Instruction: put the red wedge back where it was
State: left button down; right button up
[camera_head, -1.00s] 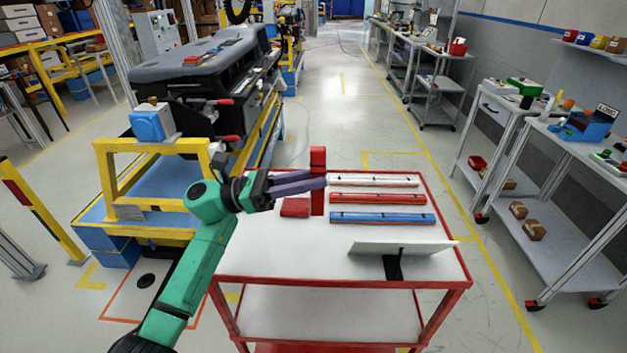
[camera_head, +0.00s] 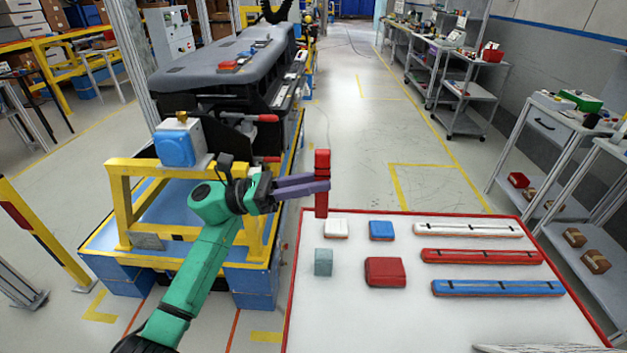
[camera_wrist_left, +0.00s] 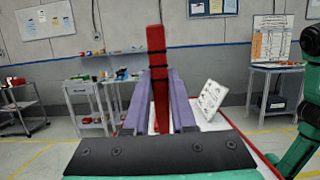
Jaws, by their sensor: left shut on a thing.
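The red wedge (camera_head: 322,163), a tall narrow red piece, stands upright in my left gripper (camera_head: 320,186). The purple fingers are shut on it, near the table's far left corner. In the left wrist view the red wedge (camera_wrist_left: 157,62) rises between the fingers of the left gripper (camera_wrist_left: 165,88), with its upper part above them. Whether its lower end touches anything is hard to tell; it looks held clear of the table. My right gripper is not in view; a green link of my right arm shows at the right of the left wrist view.
The red-edged white table (camera_head: 330,320) holds a white block (camera_head: 336,228), a blue block (camera_head: 381,230), a grey-green block (camera_head: 323,262) and a red block (camera_head: 385,271). White (camera_head: 468,229), red (camera_head: 481,256) and blue (camera_head: 497,288) strips lie right. The dark dashboard module (camera_head: 225,75) stands behind left.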

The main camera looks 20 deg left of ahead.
aim_at(324, 202)
pick_arm(q)
jog(key=d+f+b, duration=0.1)
jog(key=s+d+f+b, duration=0.1)
jog(key=f+b, duration=0.1)
jog(key=shift+w+a+f+b, duration=0.15)
jog(key=shift+f+b, duration=1.5)
jog(key=shift+f, duration=1.4)
jog(key=shift+a+f+b, duration=0.15)
jog(key=shift+f+b, duration=1.5)
jog(key=shift+f, duration=1.35)
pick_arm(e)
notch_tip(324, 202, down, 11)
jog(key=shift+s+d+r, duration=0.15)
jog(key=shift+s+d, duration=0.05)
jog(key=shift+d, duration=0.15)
pick_arm(q)
jog(key=shift+f+b, duration=0.5)
jog(key=shift+b, duration=0.25)
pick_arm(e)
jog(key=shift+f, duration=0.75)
pick_arm(q)
jog(key=c, duration=0.7)
grip_release()
jog(key=shift+o, duration=0.2)
